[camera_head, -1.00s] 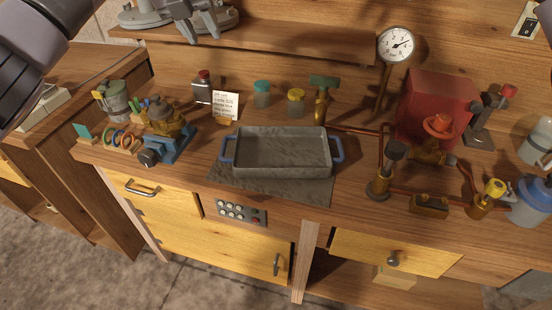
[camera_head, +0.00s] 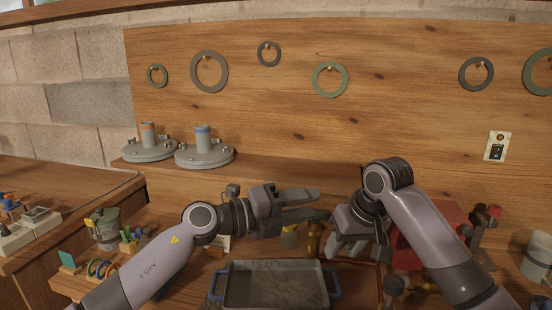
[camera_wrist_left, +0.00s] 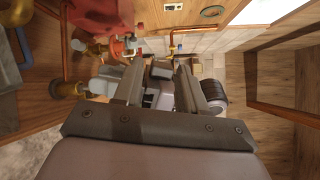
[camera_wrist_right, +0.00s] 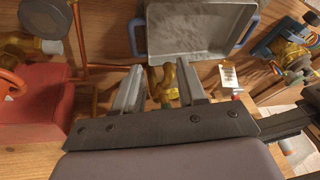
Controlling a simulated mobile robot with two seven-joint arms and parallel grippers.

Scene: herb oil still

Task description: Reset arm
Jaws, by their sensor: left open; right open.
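My left gripper (camera_head: 292,210) is open and empty, held above the back of the bench and pointing right. Its two fingers also show apart in the left wrist view (camera_wrist_left: 158,80). My right gripper (camera_head: 345,248) is open and empty, pointing down behind the right part of the grey tray. In the right wrist view its fingers (camera_wrist_right: 160,88) are apart, with a brass fitting (camera_wrist_right: 168,82) seen between them and no visible grip on it. The right arm hides part of the red box (camera_head: 420,248).
The grey tray (camera_head: 275,263) with blue handles stands at the front middle. Two flanged lids (camera_head: 205,150) sit on the shelf at the left. Rings (camera_head: 329,80) hang on the wooden back wall. A red box and copper pipes crowd the right side.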

